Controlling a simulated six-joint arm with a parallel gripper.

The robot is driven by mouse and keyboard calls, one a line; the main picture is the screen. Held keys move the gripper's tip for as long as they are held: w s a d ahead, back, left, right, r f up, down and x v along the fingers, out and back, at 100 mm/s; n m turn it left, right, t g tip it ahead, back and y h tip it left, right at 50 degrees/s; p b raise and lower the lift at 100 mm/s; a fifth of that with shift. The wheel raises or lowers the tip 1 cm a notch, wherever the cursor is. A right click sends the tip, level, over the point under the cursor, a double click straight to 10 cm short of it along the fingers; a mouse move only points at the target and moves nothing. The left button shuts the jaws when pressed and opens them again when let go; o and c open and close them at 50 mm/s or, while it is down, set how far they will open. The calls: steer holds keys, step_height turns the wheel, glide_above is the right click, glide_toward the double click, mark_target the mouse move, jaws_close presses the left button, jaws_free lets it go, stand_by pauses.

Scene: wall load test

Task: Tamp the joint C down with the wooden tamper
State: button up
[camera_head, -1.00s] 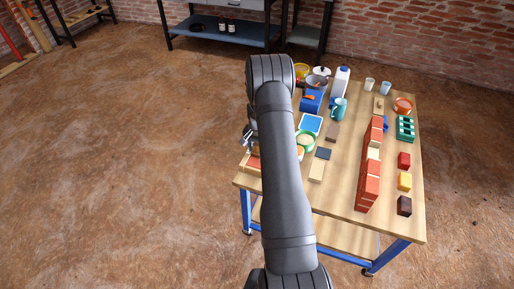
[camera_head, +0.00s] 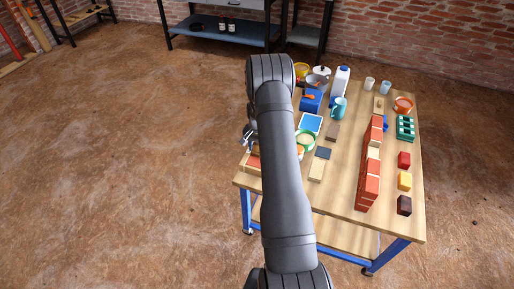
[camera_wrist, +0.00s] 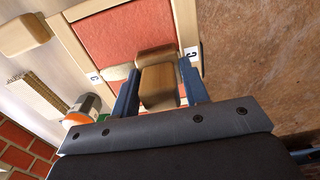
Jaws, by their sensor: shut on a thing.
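My gripper (camera_wrist: 159,68) is shut on the wooden tamper (camera_wrist: 158,88), whose block-like wooden end shows beyond the fingers in the wrist view. The tamper is over a red brick panel (camera_wrist: 110,32) in a pale wooden frame. Joint C (camera_wrist: 115,73) shows as a light strip left of the tamper, between two letter labels on the frame; the rest of it is hidden behind the tamper. I cannot tell whether the tamper touches the joint. In the head view my gripper (camera_head: 248,136) is at the table's left edge over the panel (camera_head: 253,162), partly behind my arm.
On the table (camera_head: 340,190) a red brick wall (camera_head: 368,180) stands to the right. Coloured blocks line the right edge. Floor left of the table is clear.

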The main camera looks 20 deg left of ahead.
steer(key=shift+r, duration=3.5)
steer(key=o, duration=0.4)
steer(key=shift+c, duration=0.2)
steer(key=c, duration=0.4)
steer(key=shift+o, duration=0.2)
steer(key=shift+d+f, duration=2.8)
steer(key=shift+f, duration=0.2)
